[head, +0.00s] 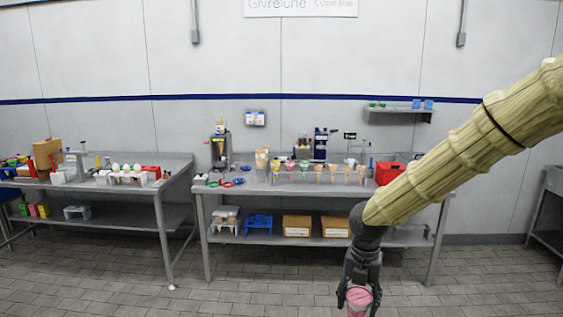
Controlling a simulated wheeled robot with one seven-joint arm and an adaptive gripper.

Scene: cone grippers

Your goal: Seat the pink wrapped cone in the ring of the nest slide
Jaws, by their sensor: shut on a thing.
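My gripper (359,286) hangs at the lower right of the head view, in front of the tables and over the tiled floor. It is shut on the pink wrapped cone (358,300), whose round pink top shows between the fingers. The cone's lower part is cut off by the bottom edge of the picture. I cannot make out the nest slide or its ring for certain among the small things on the tables.
The middle steel table (225,193) bears several cones in holders, machines and a red box (389,172). Cardboard boxes (297,226) stand on its lower shelf. The left table (180,165) is also crowded. Floor (240,294) in front is clear.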

